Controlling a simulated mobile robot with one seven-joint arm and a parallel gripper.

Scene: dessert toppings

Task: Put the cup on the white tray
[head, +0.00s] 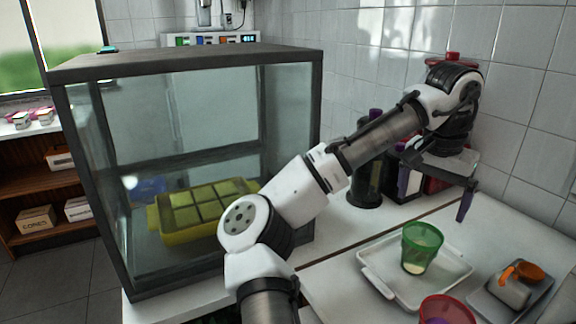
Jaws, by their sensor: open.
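A green see-through cup (422,240) stands upright on the white tray (447,283), with a little pale stuff at its bottom. A second cup, red-rimmed (446,308) with purple inside, stands in front of the tray and is cut off by the lower picture edge. My gripper (434,194) is open and empty, its purple-tipped fingers wide apart, above and behind the green cup. It touches neither cup.
A small grey tray (541,301) at right holds a jar with an orange lid (529,271). Dark bottles (365,185) stand behind my gripper against the tiled wall. A large glass case (97,170) at left holds a yellow sectioned tray (196,236).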

